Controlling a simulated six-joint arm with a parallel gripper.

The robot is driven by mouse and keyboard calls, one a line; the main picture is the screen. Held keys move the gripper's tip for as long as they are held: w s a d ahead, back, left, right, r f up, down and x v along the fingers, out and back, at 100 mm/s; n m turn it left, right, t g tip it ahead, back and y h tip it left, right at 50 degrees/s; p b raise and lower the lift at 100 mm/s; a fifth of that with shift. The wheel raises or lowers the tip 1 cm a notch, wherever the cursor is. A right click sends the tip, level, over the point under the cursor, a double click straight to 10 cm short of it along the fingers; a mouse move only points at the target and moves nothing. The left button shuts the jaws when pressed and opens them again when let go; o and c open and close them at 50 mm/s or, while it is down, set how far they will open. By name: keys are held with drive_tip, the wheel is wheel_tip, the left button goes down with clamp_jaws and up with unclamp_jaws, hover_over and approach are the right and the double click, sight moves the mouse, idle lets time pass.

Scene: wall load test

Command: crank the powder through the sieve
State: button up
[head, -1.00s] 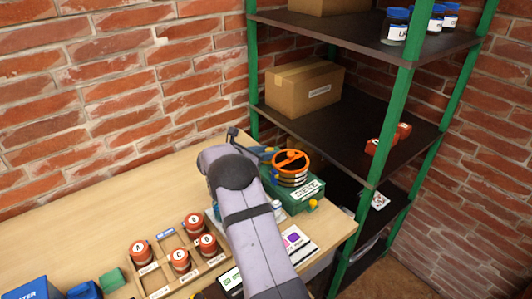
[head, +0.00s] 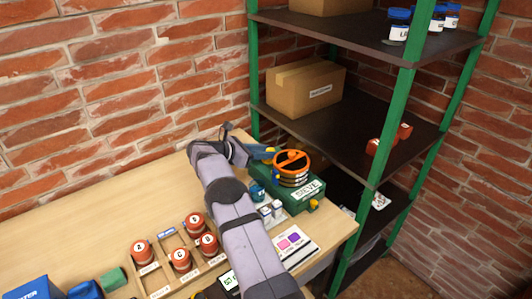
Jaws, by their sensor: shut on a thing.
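The sieve stands at the right end of the wooden table. It has a green base (head: 300,196) with a SIEVE label and a round stack (head: 291,174) with black and orange rings. An orange bar crosses its top. A small yellow knob (head: 313,204) shows on the base's right side. My gripper (head: 265,152) is at the left rear of the sieve, close beside the stack. It is shut on what looks like the sieve's crank handle, but the grip is small and partly hidden. The powder cannot be made out.
Small blue- and white-topped containers (head: 270,211) stand in front of the sieve. Red-lidded jars (head: 181,260) sit in a wooden rack (head: 160,270). A card with pink and purple squares (head: 291,241) lies near the front edge. A green-posted shelf (head: 348,120) stands close at the right. The table's back left is clear.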

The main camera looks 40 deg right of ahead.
drive_tip(key=shift+r, duration=0.2)
drive_tip(key=o, duration=1.1)
drive_tip(key=shift+c, duration=0.2)
drive_tip(key=shift+f, duration=0.1)
drive_tip(key=shift+a, duration=0.15)
drive_tip(key=b+v, duration=0.1)
drive_tip(key=v, duration=0.6)
drive_tip(key=shift+c, duration=0.2)
